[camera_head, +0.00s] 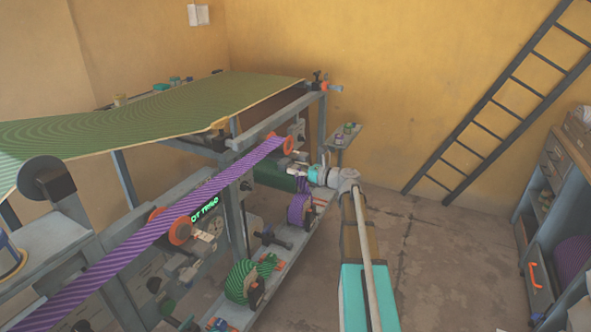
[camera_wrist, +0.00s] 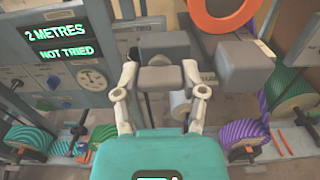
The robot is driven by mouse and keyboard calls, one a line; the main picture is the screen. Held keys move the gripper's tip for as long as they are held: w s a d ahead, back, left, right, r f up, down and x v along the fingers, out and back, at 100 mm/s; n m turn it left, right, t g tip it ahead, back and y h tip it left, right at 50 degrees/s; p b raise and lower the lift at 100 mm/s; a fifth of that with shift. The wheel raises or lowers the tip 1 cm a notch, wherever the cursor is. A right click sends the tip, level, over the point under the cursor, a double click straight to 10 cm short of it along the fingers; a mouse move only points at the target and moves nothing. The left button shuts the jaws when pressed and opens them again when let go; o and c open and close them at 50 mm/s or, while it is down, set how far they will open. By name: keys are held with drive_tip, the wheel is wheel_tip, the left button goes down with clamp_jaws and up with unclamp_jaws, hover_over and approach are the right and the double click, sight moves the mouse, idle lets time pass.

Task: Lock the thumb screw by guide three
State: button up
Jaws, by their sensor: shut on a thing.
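My gripper (camera_wrist: 160,77) is in the middle of the wrist view, its two pale fingers on either side of a grey block-like piece (camera_wrist: 160,80), shut on it. The piece appears to be the thumb screw's head; its label is not readable. An orange guide ring (camera_wrist: 222,14) is just above and right, with a grey block (camera_wrist: 246,66) below it. In the head view my gripper (camera_head: 314,176) reaches left to the frame, below an orange guide (camera_head: 289,145) at the far end of the purple striped web (camera_head: 150,232). Another orange guide (camera_head: 180,226) is nearer. No guide number shows.
A display (camera_wrist: 62,38) reads "2 METRES" and "NOT TRIED". Striped rolls (camera_head: 242,281) lie on a low shelf under the press. A green striped sheet (camera_head: 140,117) covers the top. A ladder (camera_head: 495,105) leans at right; floor (camera_head: 440,270) is clear beside my arm.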

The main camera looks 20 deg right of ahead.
drive_tip(key=shift+a, duration=0.1)
drive_tip(key=o, duration=1.1)
drive_tip(key=shift+o, duration=0.2)
drive_tip(key=v, duration=1.2)
